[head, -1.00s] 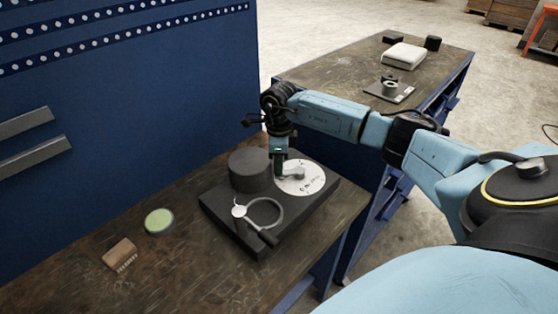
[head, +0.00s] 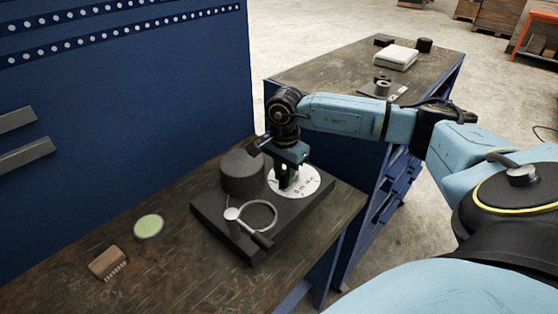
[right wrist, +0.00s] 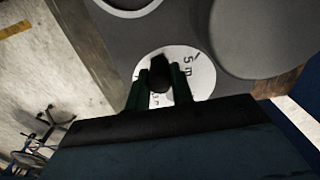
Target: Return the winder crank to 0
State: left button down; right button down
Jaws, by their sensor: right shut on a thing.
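The winder is a dark block (head: 218,217) on the bench with a white round dial (head: 317,187) at its right back corner. The dial carries printed marks; in the right wrist view the dial (right wrist: 207,72) shows a "5" and other figures, partly covered. My left gripper is out of view.
A dark cylinder (head: 242,171) stands on the block close left of my gripper. A metal ring (head: 275,217) on a post is in front. A green-topped disc (head: 148,227) and a brown brush (head: 108,263) lie left. A second bench (head: 310,79) stands behind.

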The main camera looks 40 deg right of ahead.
jog(key=s+n+b, duration=0.1)
jog(key=n, duration=0.1)
jog(key=s+d+n, duration=0.1)
jog(key=n, duration=0.1)
jog(key=shift+d+n+b, duration=0.15)
jog(key=shift+n+b, duration=0.15)
jog(key=shift+b, duration=0.1)
jog(key=shift+s+d+r+n+b, duration=0.1)
jog(key=shift+s+d+n+b, duration=0.3)
jog(key=shift+n, duration=0.6)
jog(key=shift+s+d+n+b, duration=0.3)
jog(key=shift+d+n+b, duration=0.1)
jog(key=shift+n, duration=0.6)
jog(key=c, duration=1.2)
grip_release()
notch_tip(320, 180, up, 13)
jog(key=p, duration=0.1)
jog(key=shift+r, duration=0.2)
